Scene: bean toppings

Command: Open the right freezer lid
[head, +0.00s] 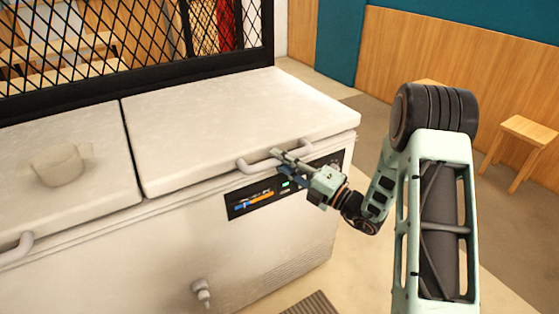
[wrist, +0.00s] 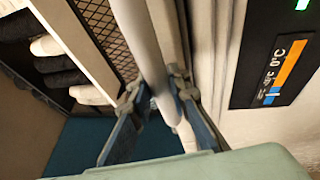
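The right freezer lid (head: 240,115) is a pale, worn slab lying closed on the white chest freezer. Its bar handle (head: 247,166) runs along the lid's front edge. My gripper (head: 281,155) is at the right part of this handle, reaching in from the right. In the wrist view the handle (wrist: 146,45) passes between the two fingers of my gripper (wrist: 155,90). The fingers are spread, one on each side of the bar. The right finger is close to or touching it, and a small gap appears at the left finger. Where the handle runs down behind the fingers is partly hidden.
The left freezer lid (head: 60,125) is closed, with a pale cup-like object (head: 60,163) on it. A control panel (head: 262,197) and a spout (head: 202,292) are on the freezer front. A black mesh screen (head: 130,40) stands behind. A wooden stool (head: 525,140) is at the right.

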